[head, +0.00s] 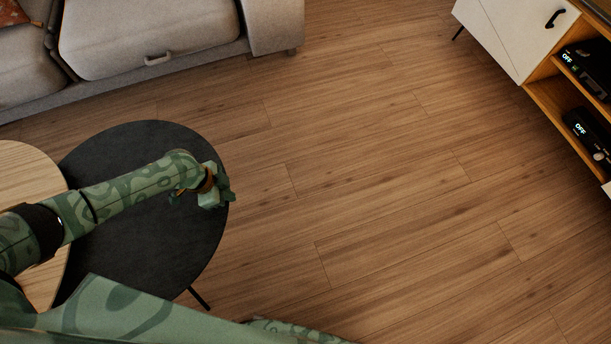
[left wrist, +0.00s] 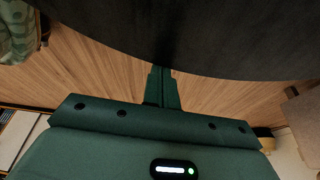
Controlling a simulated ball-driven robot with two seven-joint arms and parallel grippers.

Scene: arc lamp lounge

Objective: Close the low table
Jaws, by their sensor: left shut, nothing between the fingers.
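The low table has a dark round top (head: 150,240) at the left of the head view. A light wood round top (head: 28,170) lies beside it and partly overlaps it in the picture. A dark leg shows below the dark top's right side. My left gripper (head: 217,190) is at the right edge of the dark top, its fingers shut and empty. In the left wrist view the shut fingers (left wrist: 162,85) point at the rim of the dark top (left wrist: 215,35); whether they touch it I cannot tell. My left arm hides part of both tops. My right gripper is not in view.
A grey sofa (head: 150,35) with a handle on its front stands at the upper left. A white and wood cabinet (head: 520,40) with black devices on open shelves stands at the upper right. The wooden floor (head: 380,180) between them is clear.

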